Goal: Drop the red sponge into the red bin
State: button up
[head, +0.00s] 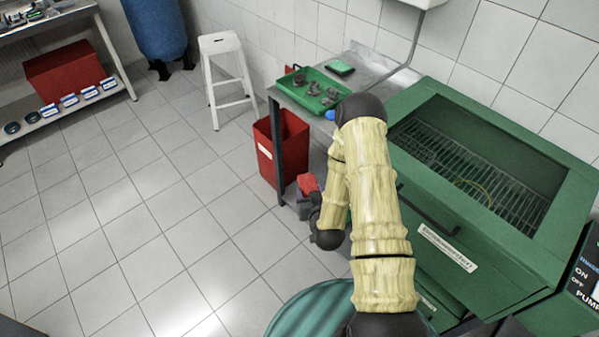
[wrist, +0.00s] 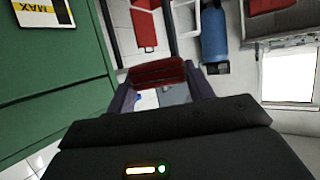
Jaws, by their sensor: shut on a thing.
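My gripper (head: 305,197) is shut on the red sponge (head: 308,183), low in front of the metal side table. In the wrist view the sponge (wrist: 159,73) spans the gap between the two fingers of my gripper (wrist: 161,88). The red bin (head: 265,146) stands on the floor beyond the gripper, slightly to its left in the head view, partly behind a dark table leg. The sponge is outside the bin. The bin's inside bottom is hidden.
The dark table leg (head: 275,150) stands close between gripper and bin. Above is a green tray (head: 291,88) of metal parts and a green block (head: 340,67). A green parts washer (head: 460,244) stands right. A white stool (head: 220,44) is behind; the left floor is clear.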

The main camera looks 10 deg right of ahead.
jog(key=s+f, duration=0.5)
jog(key=f, duration=0.4)
jog(key=shift+a, duration=0.15)
jog(key=shift+s, duration=0.1)
